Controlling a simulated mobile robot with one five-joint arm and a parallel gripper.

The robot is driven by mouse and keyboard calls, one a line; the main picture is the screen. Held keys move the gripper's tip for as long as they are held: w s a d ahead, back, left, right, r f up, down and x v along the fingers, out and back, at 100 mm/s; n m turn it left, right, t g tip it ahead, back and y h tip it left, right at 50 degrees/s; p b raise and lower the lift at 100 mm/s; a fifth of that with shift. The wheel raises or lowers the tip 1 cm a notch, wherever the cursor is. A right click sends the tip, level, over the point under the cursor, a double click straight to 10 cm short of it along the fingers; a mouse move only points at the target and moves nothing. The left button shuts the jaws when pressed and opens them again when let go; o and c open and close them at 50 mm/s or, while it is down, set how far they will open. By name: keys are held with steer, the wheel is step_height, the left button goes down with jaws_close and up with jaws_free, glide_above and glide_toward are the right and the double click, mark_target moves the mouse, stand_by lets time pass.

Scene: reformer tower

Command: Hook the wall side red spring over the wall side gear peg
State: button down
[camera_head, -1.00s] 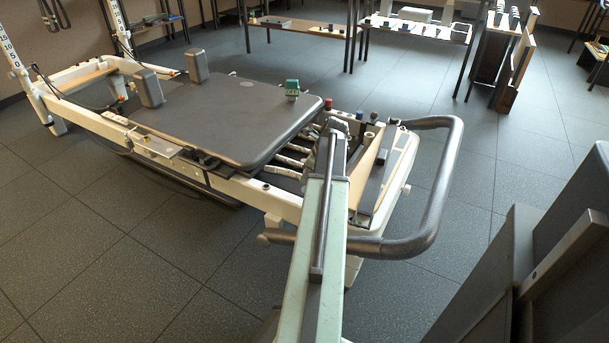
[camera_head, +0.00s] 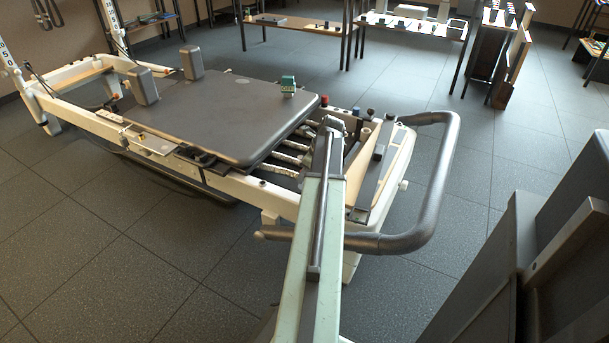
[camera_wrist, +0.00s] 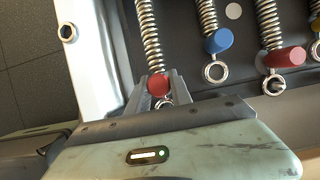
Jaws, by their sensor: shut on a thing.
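In the wrist view, my gripper (camera_wrist: 160,92) is shut on the red end piece (camera_wrist: 159,85) of the leftmost spring (camera_wrist: 149,32). A finger lies on each side of the red piece. Part of a metal ring shows just below it, between the fingers. A second red spring end (camera_wrist: 284,57), with a metal ring below it, lies at the right. I cannot tell which red spring is the wall side one. The gear peg for the held spring is not visible, hidden by my gripper.
A blue spring end (camera_wrist: 218,41) with a ring lies between the two red ones. A white frame rail (camera_wrist: 91,50) runs left of the held spring. In the head view, the grey carriage (camera_head: 215,112) is behind the springs, and a curved grey bar (camera_head: 440,180) is at right.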

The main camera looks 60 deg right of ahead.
steer(key=shift+f, duration=0.4)
steer(key=shift+f+b, duration=0.5)
steer(key=shift+b, duration=0.2)
steer(key=shift+f+b, duration=0.3)
steer(key=shift+b, duration=0.05)
steer(key=c, duration=0.7)
jaws_free()
steer(key=shift+c, duration=0.2)
steer(key=shift+r+p, duration=3.05)
